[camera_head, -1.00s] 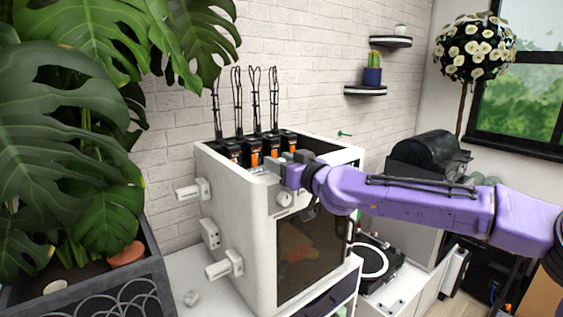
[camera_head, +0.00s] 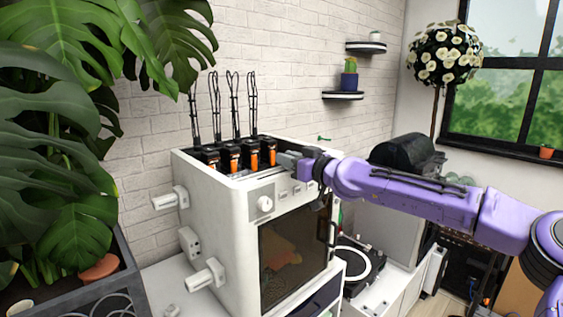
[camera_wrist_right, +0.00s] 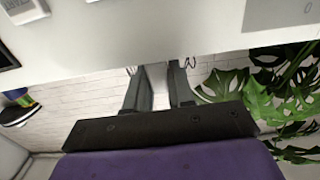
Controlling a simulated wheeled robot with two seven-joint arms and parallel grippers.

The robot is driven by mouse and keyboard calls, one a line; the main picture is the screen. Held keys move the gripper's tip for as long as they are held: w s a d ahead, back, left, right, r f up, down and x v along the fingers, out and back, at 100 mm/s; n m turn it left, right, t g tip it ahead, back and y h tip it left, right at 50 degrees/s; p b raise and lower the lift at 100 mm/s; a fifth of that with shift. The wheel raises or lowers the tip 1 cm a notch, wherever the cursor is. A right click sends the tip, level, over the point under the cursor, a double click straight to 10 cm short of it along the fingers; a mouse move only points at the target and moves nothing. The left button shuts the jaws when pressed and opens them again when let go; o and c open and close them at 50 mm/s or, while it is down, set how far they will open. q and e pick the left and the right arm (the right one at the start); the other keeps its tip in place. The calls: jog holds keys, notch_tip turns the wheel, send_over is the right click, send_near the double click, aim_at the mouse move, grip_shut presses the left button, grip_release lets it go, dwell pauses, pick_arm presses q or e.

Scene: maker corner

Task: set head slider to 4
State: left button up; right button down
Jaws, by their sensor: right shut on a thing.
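The white boxy machine (camera_head: 215,235) stands on a white cabinet, with several black heads with orange fronts (camera_head: 251,155) in a row along its open top. My right gripper (camera_head: 286,160) is at the top front edge, just right of the rightmost head. In the right wrist view its dark fingers (camera_wrist_right: 160,85) are closed on a pale piece (camera_wrist_right: 158,76), which I take to be the head slider. The slider is mostly hidden by the fingers, and no number marks are readable. My left gripper is not in view.
A round dial (camera_head: 264,204) and small front buttons (camera_head: 284,194) sit below the gripper. Handled parts (camera_head: 171,198) stick out from the machine's left side. A large plant (camera_head: 60,120) fills the left. A turntable (camera_head: 358,265) lies to the right.

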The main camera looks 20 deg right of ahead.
jog(key=c, duration=1)
grip_release()
jog(key=shift+d+r, duration=0.1)
jog(key=shift+d, duration=0.15)
jog(key=shift+c, duration=0.2)
jog(key=shift+d, duration=0.1)
jog(key=shift+s, duration=0.15)
jog(key=p+v, duration=0.6)
jog(key=v, duration=0.4)
jog(key=shift+d, duration=0.15)
